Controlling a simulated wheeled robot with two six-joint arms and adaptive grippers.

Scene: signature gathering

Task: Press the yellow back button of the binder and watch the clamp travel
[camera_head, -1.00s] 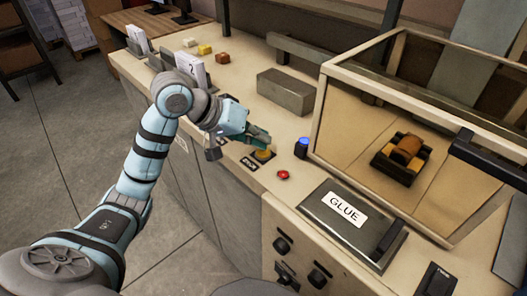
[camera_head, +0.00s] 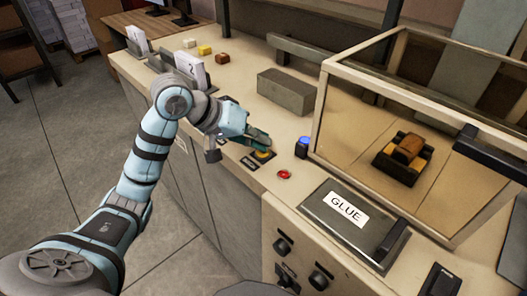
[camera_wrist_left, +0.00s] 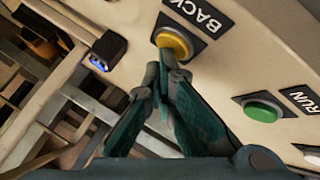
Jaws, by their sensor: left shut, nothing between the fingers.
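The yellow back button (camera_head: 264,155) sits on the front edge of the counter; it also shows in the left wrist view (camera_wrist_left: 174,42) beside a BACK label. My left gripper (camera_head: 264,143) is shut and empty. Its fingertips (camera_wrist_left: 171,64) are at the near edge of the button and cover part of it. I cannot tell whether they touch it or whether it is pressed down. In the clear-walled case, a black and orange-brown mechanism (camera_head: 403,158) stands on the floor; I cannot tell which part is the clamp. My right gripper is not in view.
A red button (camera_head: 284,174), a blue-topped post (camera_head: 303,147) and a GLUE plate (camera_head: 345,222) are near the case (camera_head: 318,110). A green RUN button (camera_wrist_left: 262,111) shows in the wrist view. A grey block (camera_head: 286,92) lies behind.

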